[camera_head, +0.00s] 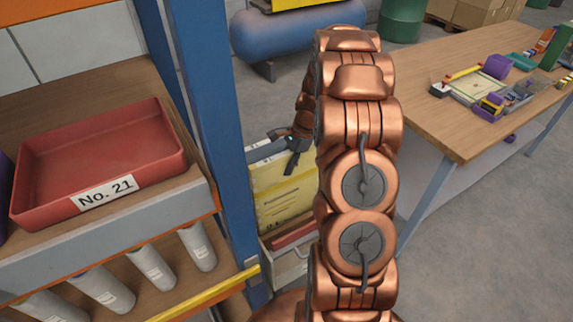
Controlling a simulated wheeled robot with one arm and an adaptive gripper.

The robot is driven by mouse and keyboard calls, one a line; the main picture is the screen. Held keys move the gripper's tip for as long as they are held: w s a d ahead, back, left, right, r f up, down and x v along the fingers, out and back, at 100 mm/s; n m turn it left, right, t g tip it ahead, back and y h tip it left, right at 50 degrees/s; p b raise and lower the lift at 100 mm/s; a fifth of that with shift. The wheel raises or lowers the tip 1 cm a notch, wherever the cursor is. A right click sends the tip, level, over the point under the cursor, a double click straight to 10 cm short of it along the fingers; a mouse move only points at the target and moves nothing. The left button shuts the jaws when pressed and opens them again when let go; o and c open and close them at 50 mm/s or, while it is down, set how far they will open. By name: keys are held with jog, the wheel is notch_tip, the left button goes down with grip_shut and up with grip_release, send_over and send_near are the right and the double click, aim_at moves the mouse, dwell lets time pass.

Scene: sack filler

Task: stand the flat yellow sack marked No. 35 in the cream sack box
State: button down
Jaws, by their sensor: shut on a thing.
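A flat yellow sack (273,189) with small print hangs upright beyond the blue post. Its right part is hidden behind my arm, and I cannot make out its number. My gripper (291,151) is shut on the sack's top edge. Below the sack is a pale cream box (284,267) with something red showing in its top. The box is largely hidden by the post and my arm. I cannot tell whether the sack's lower edge is inside the box or in front of it.
The blue post (208,110) stands close left of the sack. The shelf holds a red tray (105,135) labelled No. 21, with several grey cylinders below. A wooden table (440,125) with small items is at right. A blue tank (275,38) lies behind.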

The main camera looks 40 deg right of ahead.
jog(key=c, duration=1)
grip_release()
jog(key=shift+o, duration=0.2)
jog(key=v, duration=1.2)
jog(key=shift+a, duration=0.15)
